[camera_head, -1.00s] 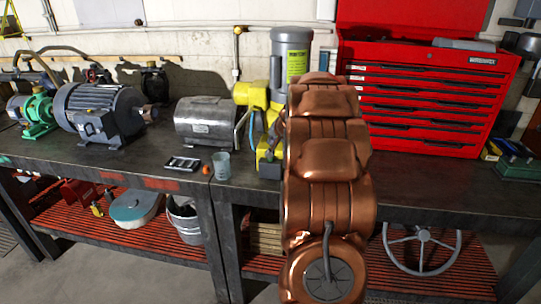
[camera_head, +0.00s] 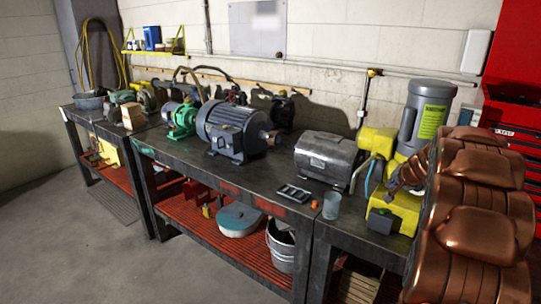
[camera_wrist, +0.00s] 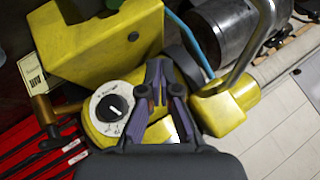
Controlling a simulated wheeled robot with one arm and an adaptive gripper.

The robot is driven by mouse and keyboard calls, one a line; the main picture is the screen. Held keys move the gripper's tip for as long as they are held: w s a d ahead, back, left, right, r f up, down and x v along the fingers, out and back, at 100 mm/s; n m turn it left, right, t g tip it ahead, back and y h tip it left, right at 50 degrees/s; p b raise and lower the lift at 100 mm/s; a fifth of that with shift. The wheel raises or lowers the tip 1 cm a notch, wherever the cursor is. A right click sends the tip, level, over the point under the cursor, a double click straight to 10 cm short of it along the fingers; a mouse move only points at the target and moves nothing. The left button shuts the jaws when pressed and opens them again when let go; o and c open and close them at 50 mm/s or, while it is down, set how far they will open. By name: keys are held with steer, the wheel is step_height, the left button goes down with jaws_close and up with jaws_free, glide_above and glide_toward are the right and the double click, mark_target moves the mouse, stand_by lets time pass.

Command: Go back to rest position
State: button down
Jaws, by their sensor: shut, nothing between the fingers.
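My gripper (camera_wrist: 160,98) shows in the wrist view with its two fingers together and nothing between them. Beyond it is a yellow machine (camera_wrist: 100,48) with a white dial (camera_wrist: 112,106) and a black knob. I cannot tell whether the fingertips touch it. In the head view my copper-coloured arm fills the lower right, and part of my gripper (camera_head: 400,182) shows in front of the yellow and grey machine (camera_head: 425,118). A large grey motor (camera_head: 235,130) and a green pump (camera_head: 184,120) stand on the bench.
The workbench (camera_head: 225,172) also holds a dark cylindrical motor (camera_head: 327,158), a black tray (camera_head: 293,193), an orange cap (camera_head: 314,204) and a clear cup (camera_head: 332,206). A red tool cabinet (camera_head: 515,95) stands at right. The floor (camera_head: 75,235) at left is open.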

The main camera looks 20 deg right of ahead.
steer(key=s+a+n+g+y, duration=0.1)
steer(key=s+a+n+y, duration=0.15)
steer(key=a, duration=0.95)
steer(key=s+a+n+g+y, duration=0.15)
steer(key=s+a, duration=0.25)
steer(key=a, duration=0.7)
steer(key=s+a+n+g+y, duration=0.1)
steer(key=s+a+n+g, duration=0.2)
steer(key=a, duration=0.9)
steer(key=s+a+f+n+g, duration=0.1)
steer(key=s+a+n, duration=0.1)
steer(key=s, duration=0.7)
steer(key=s+a+f+n+g+h, duration=0.1)
steer(key=s+a, duration=0.3)
steer(key=s, duration=0.6)
steer(key=s+a+f+n+g+h, duration=0.1)
steer(key=s+a+n+g, duration=0.2)
steer(key=s, duration=0.6)
steer(key=shift+s+a+f, duration=0.2)
steer(key=shift+s+f, duration=0.1)
